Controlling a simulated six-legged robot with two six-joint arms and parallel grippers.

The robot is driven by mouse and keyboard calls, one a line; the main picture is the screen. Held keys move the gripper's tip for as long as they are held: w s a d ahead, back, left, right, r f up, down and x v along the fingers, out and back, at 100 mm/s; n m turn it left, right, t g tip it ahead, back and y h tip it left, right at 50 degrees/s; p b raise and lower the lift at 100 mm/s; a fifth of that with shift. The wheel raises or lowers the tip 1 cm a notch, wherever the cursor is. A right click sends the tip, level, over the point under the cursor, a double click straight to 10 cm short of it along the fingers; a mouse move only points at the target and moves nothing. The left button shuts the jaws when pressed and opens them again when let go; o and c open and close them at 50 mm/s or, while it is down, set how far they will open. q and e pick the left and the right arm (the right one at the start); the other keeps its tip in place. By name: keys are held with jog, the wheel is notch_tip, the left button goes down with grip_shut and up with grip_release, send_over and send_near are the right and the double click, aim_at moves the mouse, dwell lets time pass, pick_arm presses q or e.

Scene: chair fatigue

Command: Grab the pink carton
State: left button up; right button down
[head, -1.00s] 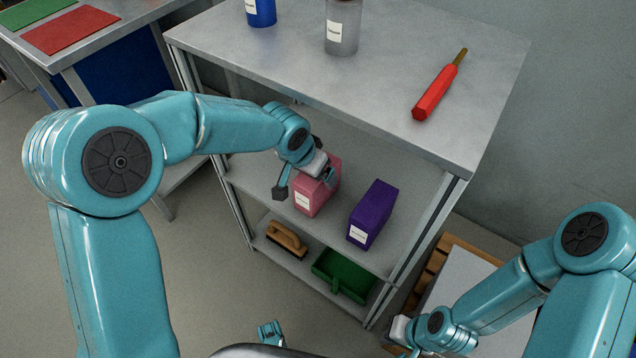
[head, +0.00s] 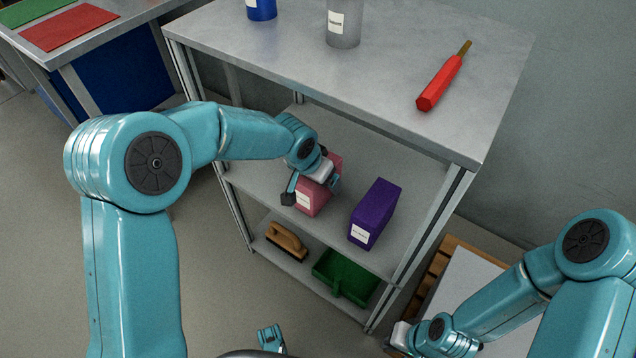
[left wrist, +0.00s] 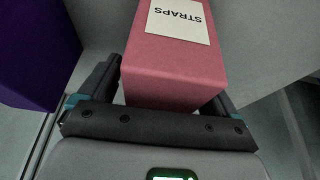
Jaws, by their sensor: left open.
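The pink carton (head: 317,203) stands on the middle shelf of the metal rack, partly hidden behind my left gripper in the head view. My left gripper (head: 311,188) is open, with its fingers on either side of the carton. In the left wrist view the carton (left wrist: 172,72), with a white label reading STRAPS, lies between the spread fingers of the gripper (left wrist: 165,92). A small gap shows by the left finger; whether the right finger touches is unclear. My right gripper (head: 400,338) is at the lower right, far from the carton, its jaws too small to read.
A purple carton (head: 374,214) stands to the right on the same shelf and also shows in the wrist view (left wrist: 35,50). The rack top (head: 400,70) is above, holding containers and a red tool (head: 441,80).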

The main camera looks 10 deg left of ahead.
dwell(0.4)
pick_arm(q)
jog(key=c, duration=1.3)
